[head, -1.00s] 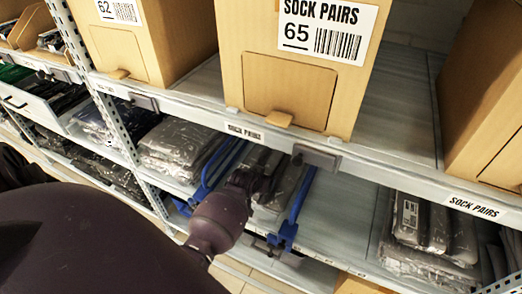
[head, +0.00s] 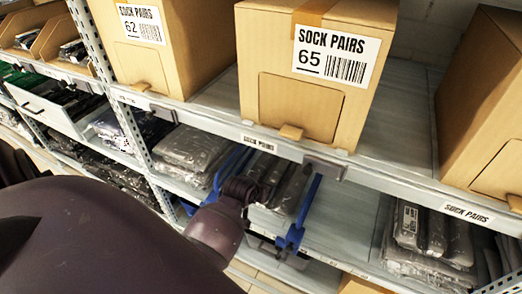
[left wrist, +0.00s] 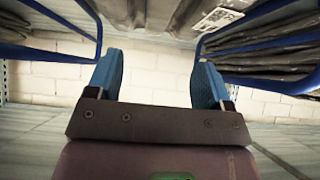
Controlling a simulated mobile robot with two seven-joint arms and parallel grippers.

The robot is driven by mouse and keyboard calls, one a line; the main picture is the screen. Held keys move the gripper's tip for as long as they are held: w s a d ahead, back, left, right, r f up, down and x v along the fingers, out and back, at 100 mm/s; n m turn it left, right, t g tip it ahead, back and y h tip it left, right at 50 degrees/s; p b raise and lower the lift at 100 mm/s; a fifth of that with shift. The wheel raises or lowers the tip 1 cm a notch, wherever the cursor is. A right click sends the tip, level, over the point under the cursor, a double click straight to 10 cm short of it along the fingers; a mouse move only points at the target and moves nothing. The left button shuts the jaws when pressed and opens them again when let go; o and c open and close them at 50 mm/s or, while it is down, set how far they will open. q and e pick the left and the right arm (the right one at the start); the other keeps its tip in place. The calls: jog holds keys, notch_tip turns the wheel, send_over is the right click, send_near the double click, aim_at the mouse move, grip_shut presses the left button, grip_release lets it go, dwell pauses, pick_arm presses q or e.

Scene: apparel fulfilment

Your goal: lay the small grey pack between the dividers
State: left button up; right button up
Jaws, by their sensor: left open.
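Grey plastic-wrapped packs (head: 293,187) lie on the lower shelf between two blue dividers, the left one (head: 222,172) and the right one (head: 298,222). I cannot tell which of them is the small grey pack. My left arm reaches in at the left divider; its fingers are hidden in the head view. In the left wrist view my left gripper (left wrist: 156,80) is open, with blue fingertips apart and nothing between them. Blue divider frames stand on both sides there, and grey packs (left wrist: 160,14) show at the top edge, beyond the fingertips. My right gripper is out of view.
The upper shelf edge (head: 250,140) overhangs the packs. A cardboard box marked 65 (head: 255,55) stands above them. Other grey packs lie left (head: 193,150) and right (head: 430,240). The lower shelf (head: 345,220) is bare right of the right divider.

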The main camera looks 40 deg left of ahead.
pick_arm(q)
jog(key=s+d+m+t+h, duration=0.1)
jog(key=s+d, duration=0.3)
jog(key=s, duration=0.7)
jog(key=s+d+m+t+h, duration=0.1)
jog(key=s+d+m, duration=0.2)
jog(key=s, duration=0.8)
jog(key=shift+d+r, duration=0.4)
jog(key=shift+d, duration=0.7)
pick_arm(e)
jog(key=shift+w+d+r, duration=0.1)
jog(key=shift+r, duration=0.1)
pick_arm(q)
notch_tip(320, 180, up, 2)
jog(key=shift+a+p, duration=0.1)
jog(key=shift+p, duration=1.1)
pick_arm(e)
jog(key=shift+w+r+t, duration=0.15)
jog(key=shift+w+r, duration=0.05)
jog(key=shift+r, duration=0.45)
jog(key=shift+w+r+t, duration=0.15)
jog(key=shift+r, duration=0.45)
